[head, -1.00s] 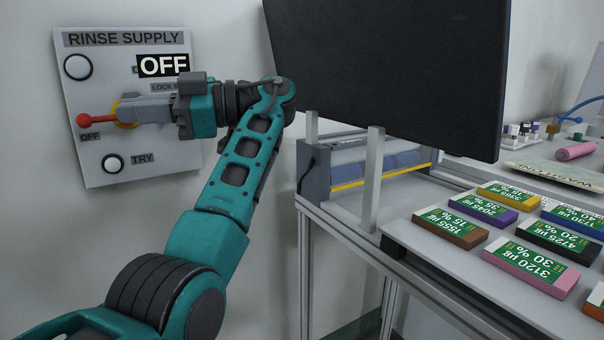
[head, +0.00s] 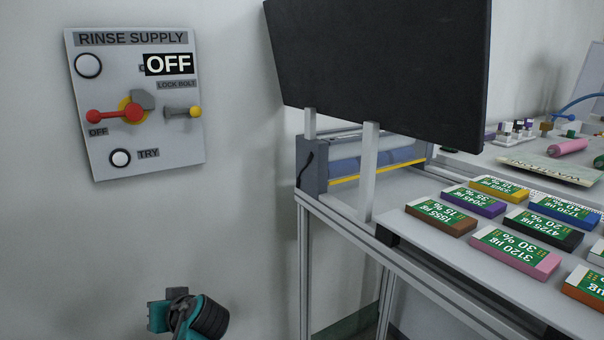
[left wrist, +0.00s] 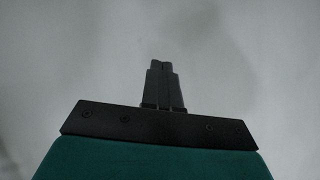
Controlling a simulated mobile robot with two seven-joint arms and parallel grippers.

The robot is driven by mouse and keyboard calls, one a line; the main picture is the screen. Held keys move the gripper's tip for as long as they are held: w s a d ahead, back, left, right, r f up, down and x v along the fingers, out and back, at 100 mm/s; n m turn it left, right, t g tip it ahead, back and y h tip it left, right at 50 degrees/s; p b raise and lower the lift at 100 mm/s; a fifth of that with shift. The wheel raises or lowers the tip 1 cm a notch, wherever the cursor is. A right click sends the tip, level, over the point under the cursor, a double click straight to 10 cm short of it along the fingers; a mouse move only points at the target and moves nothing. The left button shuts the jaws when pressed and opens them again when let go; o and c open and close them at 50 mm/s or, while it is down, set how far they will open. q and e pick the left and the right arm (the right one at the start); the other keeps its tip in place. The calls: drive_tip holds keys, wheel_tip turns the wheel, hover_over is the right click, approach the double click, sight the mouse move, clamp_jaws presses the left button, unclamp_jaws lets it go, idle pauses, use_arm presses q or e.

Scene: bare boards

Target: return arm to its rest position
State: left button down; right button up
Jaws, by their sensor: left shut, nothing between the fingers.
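My left arm (head: 190,316) shows low in the head view, below the wall panel and apart from it. My left gripper (left wrist: 161,68) is in the left wrist view, its two fingers together with nothing between them, in front of a plain grey surface. In the head view its fingers cannot be made out. My right gripper is in neither view. The rinse supply panel (head: 180,60) hangs on the wall at upper left. Its red lever (head: 112,115) points left at the OFF label, and the display reads OFF. The yellow-tipped lock bolt (head: 182,112) sits right of the lever.
A metal-framed bench (head: 345,218) stands at right, with a dark screen (head: 385,70) on posts above it. Several labelled coloured blocks (head: 515,252) lie on a board there. The wall and space between the panel and my arm are clear.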

use_arm(q)
drive_tip(key=s+d+f+m+t+h, duration=0.2)
drive_tip(key=s+d+f+m+h, duration=0.45)
drive_tip(key=s+f, duration=0.5)
drive_tip(key=s+d+m+t+h, duration=0.1)
drive_tip(key=s+d+h, duration=0.2)
drive_tip(key=s, duration=0.3)
drive_tip(key=s+d+m+h, duration=0.1)
drive_tip(key=s+d+h, duration=0.25)
drive_tip(key=s, duration=0.25)
wheel_tip(320, 180, up, 13)
drive_tip(key=s+a+y+p, duration=0.1)
drive_tip(key=s+a+p, duration=0.1)
drive_tip(key=p, duration=1.4)
drive_tip(key=shift+a+y+p, duration=0.3)
drive_tip(key=shift+a+p, duration=0.05)
drive_tip(key=shift+a, duration=0.1)
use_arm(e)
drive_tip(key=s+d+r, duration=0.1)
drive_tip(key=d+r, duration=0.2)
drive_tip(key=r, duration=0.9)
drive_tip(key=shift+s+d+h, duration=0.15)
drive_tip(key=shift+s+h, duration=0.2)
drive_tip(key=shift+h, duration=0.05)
use_arm(q)
drive_tip(key=shift+f+n, duration=0.1)
drive_tip(key=shift+n, duration=0.15)
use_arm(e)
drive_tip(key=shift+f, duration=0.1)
